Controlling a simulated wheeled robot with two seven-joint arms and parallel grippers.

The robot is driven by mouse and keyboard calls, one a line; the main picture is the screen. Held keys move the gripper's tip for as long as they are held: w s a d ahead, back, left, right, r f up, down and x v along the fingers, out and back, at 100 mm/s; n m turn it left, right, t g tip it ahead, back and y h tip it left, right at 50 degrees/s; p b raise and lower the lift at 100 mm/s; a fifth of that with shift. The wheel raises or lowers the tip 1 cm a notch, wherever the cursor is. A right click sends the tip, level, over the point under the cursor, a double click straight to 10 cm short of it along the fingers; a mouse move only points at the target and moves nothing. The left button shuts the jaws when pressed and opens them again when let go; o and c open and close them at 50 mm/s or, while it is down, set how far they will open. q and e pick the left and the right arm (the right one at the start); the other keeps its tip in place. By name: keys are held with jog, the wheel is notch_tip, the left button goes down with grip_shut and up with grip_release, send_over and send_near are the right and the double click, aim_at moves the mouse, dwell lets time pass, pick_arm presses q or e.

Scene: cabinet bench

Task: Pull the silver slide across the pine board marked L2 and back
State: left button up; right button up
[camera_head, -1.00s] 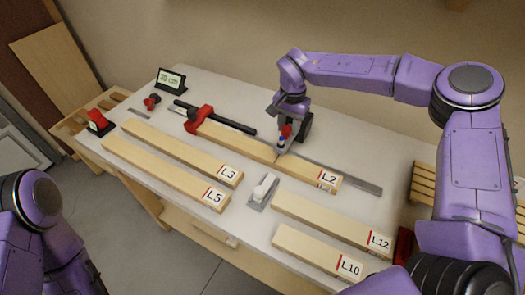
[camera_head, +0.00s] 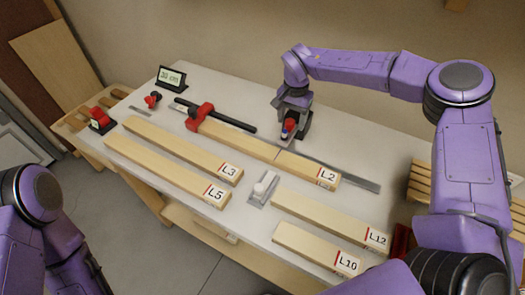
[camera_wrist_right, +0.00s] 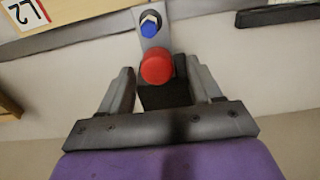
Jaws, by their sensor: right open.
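The pine board marked L2 (camera_head: 240,141) lies along the bench with a dark line across its top; its label end shows in the right wrist view (camera_wrist_right: 22,14). The silver slide (camera_wrist_right: 151,38) is a small plate with a blue bolt head and a red knob (camera_wrist_right: 157,66) on a black block. In the head view it sits at the board's back edge, mostly hidden by my right gripper (camera_head: 287,132). My right gripper is open, its fingers on either side of the knob, with a gap visible. My left gripper is out of view; only my left arm shows.
A silver rail (camera_head: 345,176) runs behind the board. A red clamp (camera_head: 199,116) with a black bar stands at its left end. A display (camera_head: 171,78) stands behind.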

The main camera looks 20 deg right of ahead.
jog(key=shift+r, duration=0.1)
notch_tip(320, 180, up, 7)
jog(key=p, duration=0.7)
jog(key=shift+r, duration=0.9)
